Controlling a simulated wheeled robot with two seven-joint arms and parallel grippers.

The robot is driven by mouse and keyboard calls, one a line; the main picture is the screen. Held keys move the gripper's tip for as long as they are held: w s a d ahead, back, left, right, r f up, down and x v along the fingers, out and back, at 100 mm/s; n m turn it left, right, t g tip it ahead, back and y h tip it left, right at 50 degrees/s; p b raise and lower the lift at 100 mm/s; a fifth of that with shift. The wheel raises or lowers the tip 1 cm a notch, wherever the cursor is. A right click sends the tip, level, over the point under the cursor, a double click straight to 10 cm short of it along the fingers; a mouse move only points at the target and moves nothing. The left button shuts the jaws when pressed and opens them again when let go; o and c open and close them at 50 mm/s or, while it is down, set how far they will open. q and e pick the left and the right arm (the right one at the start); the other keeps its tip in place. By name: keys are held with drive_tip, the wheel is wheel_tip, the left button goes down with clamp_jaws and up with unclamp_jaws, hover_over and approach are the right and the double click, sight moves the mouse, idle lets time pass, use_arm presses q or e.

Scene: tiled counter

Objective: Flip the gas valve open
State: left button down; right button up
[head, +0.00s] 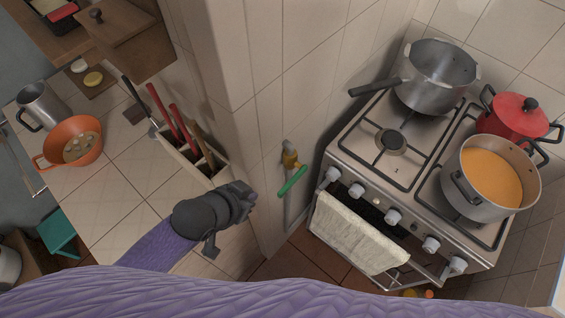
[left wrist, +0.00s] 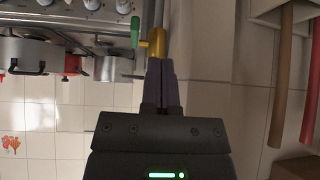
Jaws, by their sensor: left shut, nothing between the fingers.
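The gas valve has a brass body (head: 290,158) on the tiled wall corner, left of the stove. Its green lever (head: 292,181) sits just below the body and slants across the pipe in the head view. My left gripper (head: 251,190) is left of the valve, its fingers shut and empty. In the left wrist view the shut fingertips (left wrist: 160,62) point at the brass body (left wrist: 158,42), close to or overlapping it; I cannot tell whether they touch. The green lever (left wrist: 135,31) is left of the fingertips there. My right gripper is not in view.
The stove (head: 360,150) stands right of the valve with pots on top and a towel (head: 355,235) on its front rail. A utensil holder (head: 190,165) with red-handled tools is left of the wall corner. An orange colander (head: 72,142) stands on the left counter.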

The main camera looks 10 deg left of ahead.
use_arm(q)
wheel_tip(320, 180, up, 8)
drive_tip(key=d+m+h+p, duration=0.1)
drive_tip(key=d, duration=0.1)
drive_tip(key=shift+s+d+f, duration=0.2)
drive_tip(key=shift+s+d, duration=0.1)
drive_tip(key=shift+s, duration=0.1)
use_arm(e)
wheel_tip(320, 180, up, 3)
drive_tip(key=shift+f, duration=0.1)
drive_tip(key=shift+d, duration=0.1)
use_arm(q)
drive_tip(key=shift+f, duration=0.1)
drive_tip(key=b, duration=0.2)
hover_over(290, 182)
drive_tip(key=s+a, duration=0.1)
drive_tip(key=s, duration=0.1)
drive_tip(key=f, duration=0.7)
drive_tip(key=shift+a, duration=0.2)
wheel_tip(290, 182, down, 3)
drive_tip(key=shift+r+b, duration=0.15)
drive_tip(key=shift+b, duration=0.3)
drive_tip(key=shift+f, duration=0.65)
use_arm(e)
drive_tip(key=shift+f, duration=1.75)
